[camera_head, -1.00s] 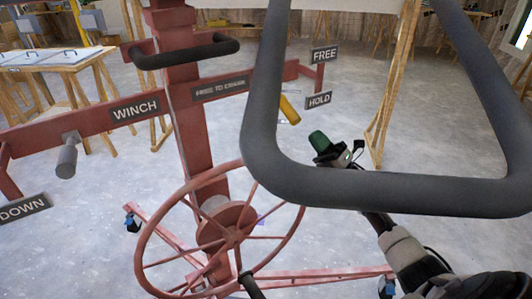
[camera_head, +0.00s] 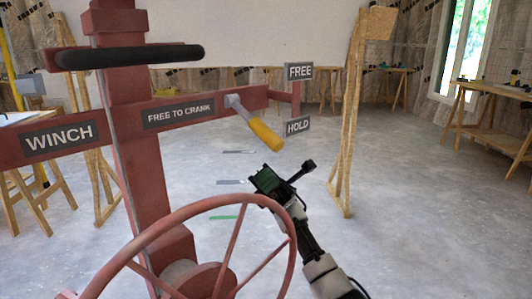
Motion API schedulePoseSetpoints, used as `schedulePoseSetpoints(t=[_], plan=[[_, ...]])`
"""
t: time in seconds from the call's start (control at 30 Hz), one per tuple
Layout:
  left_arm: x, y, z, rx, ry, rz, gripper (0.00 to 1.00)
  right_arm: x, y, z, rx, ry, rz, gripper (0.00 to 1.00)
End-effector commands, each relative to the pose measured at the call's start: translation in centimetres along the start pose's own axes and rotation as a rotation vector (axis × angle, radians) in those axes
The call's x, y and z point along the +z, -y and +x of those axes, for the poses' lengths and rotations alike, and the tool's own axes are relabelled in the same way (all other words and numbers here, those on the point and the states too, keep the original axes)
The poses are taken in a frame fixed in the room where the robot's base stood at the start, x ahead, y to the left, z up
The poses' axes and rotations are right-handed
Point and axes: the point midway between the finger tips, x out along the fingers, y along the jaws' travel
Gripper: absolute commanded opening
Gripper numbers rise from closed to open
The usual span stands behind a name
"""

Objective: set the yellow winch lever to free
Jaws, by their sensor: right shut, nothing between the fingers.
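The yellow winch lever (camera_head: 265,133) sticks out from the red crossbar on a grey shank and slants down to the right. Its yellow end lies just left of the HOLD plate (camera_head: 298,126), well below the FREE plate (camera_head: 299,71). My right gripper (camera_head: 266,180), with green on its fingers, is shut and empty. It shows below the lever's tip in the picture, with a visible gap between them. My left gripper is not in view.
The red lift frame bears a WINCH plate (camera_head: 59,138), a FREE TO CRANK plate (camera_head: 178,115) and a dark bar handle (camera_head: 130,56). A large red handwheel (camera_head: 165,222) stands in front at lower left.

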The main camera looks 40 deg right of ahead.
Motion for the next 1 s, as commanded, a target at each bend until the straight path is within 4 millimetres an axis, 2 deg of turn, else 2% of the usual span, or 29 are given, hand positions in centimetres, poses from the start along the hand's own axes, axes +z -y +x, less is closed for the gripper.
schedulePoseSetpoints(t=[0.2,0.27,0.4,0.63,1.0], plan=[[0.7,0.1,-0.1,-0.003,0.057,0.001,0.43,0.0,-0.1,4.8,0.003,-0.003,0.002,0.0],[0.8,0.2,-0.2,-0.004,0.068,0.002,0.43,0.0,-0.1,6.0,0.003,-0.002,0.003,0.0],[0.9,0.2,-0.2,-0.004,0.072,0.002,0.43,1.6,0.0,7.4,0.0,-0.004,0.001,0.0],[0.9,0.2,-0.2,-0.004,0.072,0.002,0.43,2.7,0.0,8.5,-0.001,-0.002,0.002,0.0],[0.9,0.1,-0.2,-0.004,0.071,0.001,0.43,2.8,0.0,8.6,-0.002,0.0,0.002,0.0]])
